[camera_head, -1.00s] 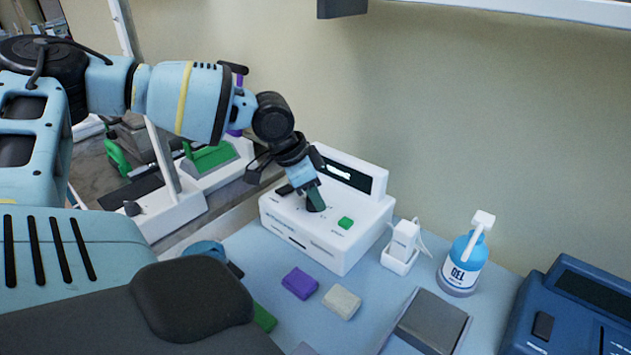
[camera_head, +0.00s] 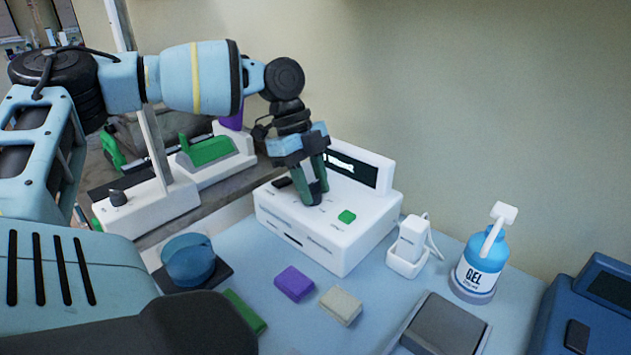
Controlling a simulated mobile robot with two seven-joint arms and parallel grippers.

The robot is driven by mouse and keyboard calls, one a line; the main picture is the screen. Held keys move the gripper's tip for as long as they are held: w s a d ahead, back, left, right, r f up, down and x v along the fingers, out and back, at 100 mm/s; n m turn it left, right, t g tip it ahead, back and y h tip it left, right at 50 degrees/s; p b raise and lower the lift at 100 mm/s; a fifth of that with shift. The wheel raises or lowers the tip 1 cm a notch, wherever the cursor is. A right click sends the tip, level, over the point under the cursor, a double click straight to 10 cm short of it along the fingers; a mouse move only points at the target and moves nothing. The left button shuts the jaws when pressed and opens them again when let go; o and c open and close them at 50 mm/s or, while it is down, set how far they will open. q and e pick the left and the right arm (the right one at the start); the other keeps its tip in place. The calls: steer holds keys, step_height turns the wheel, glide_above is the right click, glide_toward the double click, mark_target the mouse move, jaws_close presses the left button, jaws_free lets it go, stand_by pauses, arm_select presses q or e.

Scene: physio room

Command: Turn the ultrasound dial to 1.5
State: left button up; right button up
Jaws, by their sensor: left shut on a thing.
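The ultrasound unit (camera_head: 315,235) is a white box on the blue table, with a raised dark display (camera_head: 350,170) at its back and a green button (camera_head: 347,216) on top. Its dark dial (camera_head: 312,196) stands on the top panel, left of the green button. My left gripper (camera_head: 313,188) points down from above and is shut on the dial, its fingers covering most of it. The dial's pointer and the scale marks are too small or hidden to read. My right gripper is not in view.
Right of the unit stand a white probe in its holder (camera_head: 407,262) and a gel bottle (camera_head: 482,265). In front lie a purple block (camera_head: 294,284), a beige block (camera_head: 341,305) and a grey pad (camera_head: 445,325). A blue device (camera_head: 590,310) is at the right edge.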

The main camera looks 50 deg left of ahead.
arm_select(q)
steer(key=m+g+b, duration=0.1)
steer(key=m, duration=0.3)
steer(key=shift+f+m+g, duration=0.1)
steer(key=shift+m+g, duration=0.2)
steer(key=shift+g, duration=0.1)
steer(key=m+g+y+b, duration=0.1)
steer(key=m, duration=0.3)
steer(key=shift+m+g, duration=0.3)
steer(key=shift+m, duration=0.1)
steer(key=o, duration=1)
steer(key=shift+a, duration=0.1)
steer(key=shift+v, duration=3.95)
